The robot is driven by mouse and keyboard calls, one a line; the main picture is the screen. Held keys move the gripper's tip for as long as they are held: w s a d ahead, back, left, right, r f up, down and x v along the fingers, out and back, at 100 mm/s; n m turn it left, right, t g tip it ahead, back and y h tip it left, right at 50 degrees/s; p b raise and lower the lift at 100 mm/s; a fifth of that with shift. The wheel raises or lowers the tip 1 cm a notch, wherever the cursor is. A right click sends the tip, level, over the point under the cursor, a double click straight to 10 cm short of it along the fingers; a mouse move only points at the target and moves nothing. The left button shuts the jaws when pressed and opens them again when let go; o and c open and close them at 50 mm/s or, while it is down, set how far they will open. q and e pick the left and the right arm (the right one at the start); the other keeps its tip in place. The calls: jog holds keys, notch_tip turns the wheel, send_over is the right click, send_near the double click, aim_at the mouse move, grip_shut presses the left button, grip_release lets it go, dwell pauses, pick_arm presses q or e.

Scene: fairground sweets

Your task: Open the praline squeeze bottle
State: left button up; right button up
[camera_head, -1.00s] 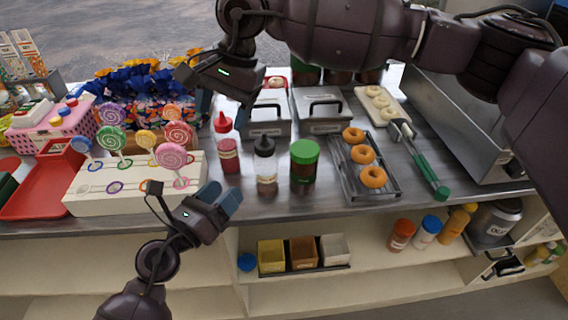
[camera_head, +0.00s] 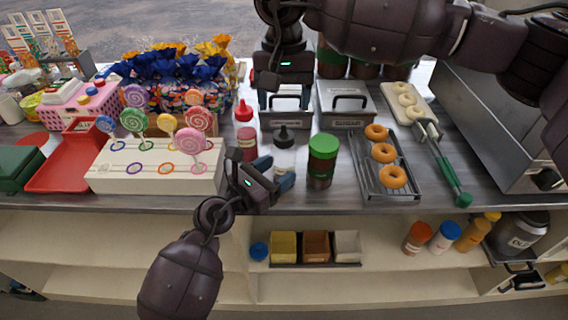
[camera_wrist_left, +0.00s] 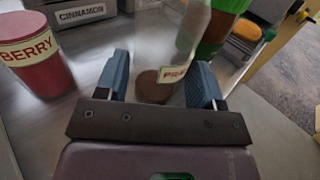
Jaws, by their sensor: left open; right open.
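The praline squeeze bottle (camera_head: 284,158) stands upright on the counter, clear with a black nozzle cap (camera_head: 284,135). In the left wrist view the bottle (camera_wrist_left: 192,45) shows brown contents at its base and a partly hidden label starting "PRA". My left gripper (camera_head: 275,174) is open, low at the counter's front, with its fingers on either side of the lower bottle. The wrist view shows its two blue fingers (camera_wrist_left: 160,80) flanking the base; contact cannot be told. My right gripper (camera_head: 284,103) is open, pointing down above and behind the cap, apart from it.
A red-capped berry bottle (camera_head: 246,138) stands close left and a green-lidded jar (camera_head: 321,160) close right. Metal bins (camera_head: 346,103) stand behind. A lollipop stand (camera_head: 120,178) is at left, a doughnut rack (camera_head: 363,172) at right.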

aim_at(287, 163)
pick_arm(q)
jog(key=shift+x, duration=1.8)
jog(key=c, duration=0.9)
